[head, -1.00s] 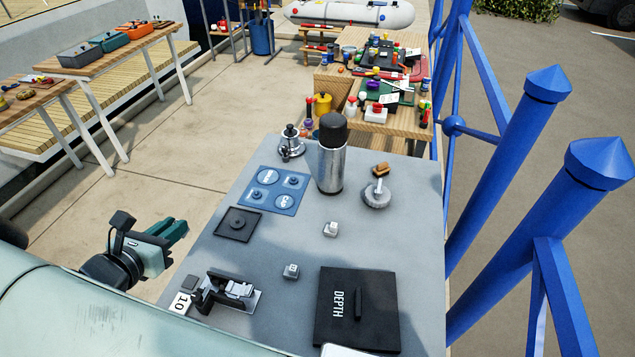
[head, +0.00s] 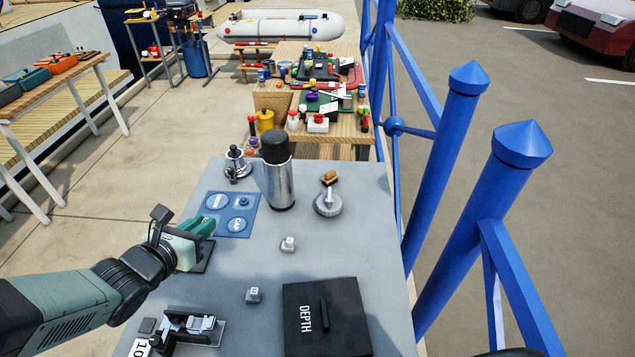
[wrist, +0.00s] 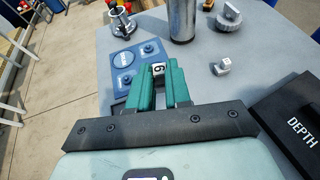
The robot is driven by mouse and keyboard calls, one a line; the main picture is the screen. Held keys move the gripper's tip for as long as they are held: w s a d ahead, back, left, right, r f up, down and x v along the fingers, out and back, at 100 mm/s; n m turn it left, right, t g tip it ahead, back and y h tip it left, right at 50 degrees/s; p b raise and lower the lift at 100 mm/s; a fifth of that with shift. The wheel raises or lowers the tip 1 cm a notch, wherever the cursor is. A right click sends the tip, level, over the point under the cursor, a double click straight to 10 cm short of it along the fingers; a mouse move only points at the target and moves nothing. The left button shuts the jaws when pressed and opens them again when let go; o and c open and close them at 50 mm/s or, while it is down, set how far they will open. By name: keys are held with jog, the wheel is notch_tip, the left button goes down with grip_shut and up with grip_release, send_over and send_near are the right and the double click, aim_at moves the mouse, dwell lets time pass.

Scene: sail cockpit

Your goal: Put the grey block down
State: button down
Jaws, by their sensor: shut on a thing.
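My gripper (head: 205,228) is over the left part of the grey table, near the blue mat and above a dark square tray (head: 205,257). In the wrist view its green fingers (wrist: 159,88) are shut on a small grey block (wrist: 158,69) with a pale face marked with a dark digit. The fingers cover most of the block, and it is hidden in the head view. Whether it touches anything below cannot be told. Two other small light-grey blocks stand on the table, one mid-table (head: 288,244) and one nearer (head: 253,295).
The blue mat (head: 250,222) has round marks and pieces. Behind it stand a metal fitting (head: 236,165) and a tall steel flask (head: 279,175). A knobbed grey disc (head: 328,204) is right. A black DEPTH box (head: 345,330) and a black device (head: 185,328) are near. The table's centre is mostly clear.

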jog(key=w+d+f+m+h, duration=0.1)
jog(key=w+d+f+h, duration=0.15)
jog(key=w+d, duration=0.75)
jog(key=w+d+r, duration=0.4)
jog(key=w+d, duration=0.1)
jog(key=d, duration=0.4)
jog(key=w+d+r+m, duration=0.1)
jog(key=w+d+r, duration=0.2)
jog(key=w+d, duration=0.45)
jog(key=w+d+r, duration=0.4)
jog(key=d, duration=0.7)
jog(key=shift+g+y, duration=0.25)
jog(key=shift+g, duration=0.05)
notch_tip(320, 180, down, 17)
jog(key=shift+s+a+f, duration=0.1)
jog(key=shift+s+f, duration=0.05)
jog(key=shift+f, duration=2.25)
jog(key=c, duration=1.1)
grip_release()
jog(key=shift+o, duration=0.2)
